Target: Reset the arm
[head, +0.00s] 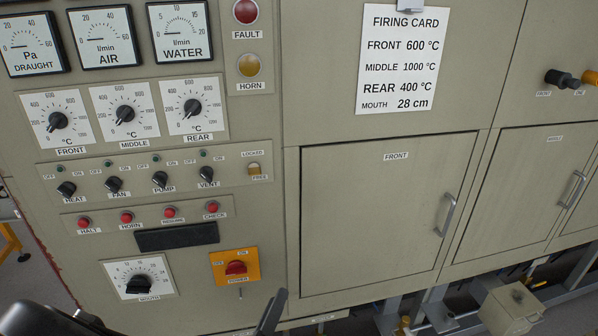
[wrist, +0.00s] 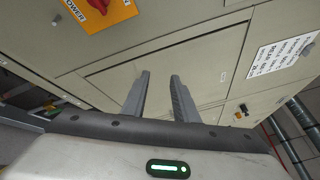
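My gripper (wrist: 158,98) shows in the wrist view with its two grey fingers apart and nothing between them. It points toward the beige furnace panel, and the fingers touch nothing that I can see. In the head view only dark parts of my arm and one finger show at the bottom edge, below the mouth dial (head: 140,284) and the red power switch (head: 236,267). The power switch, on its orange plate, also shows at the top of the wrist view (wrist: 98,5).
The control panel has gauges, dials, small switches and red buttons. A closed door marked FRONT (head: 375,220) has a bar handle (head: 446,215). A firing card (head: 402,58) hangs above it. Pipes and a beige box (head: 512,309) are low at the right.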

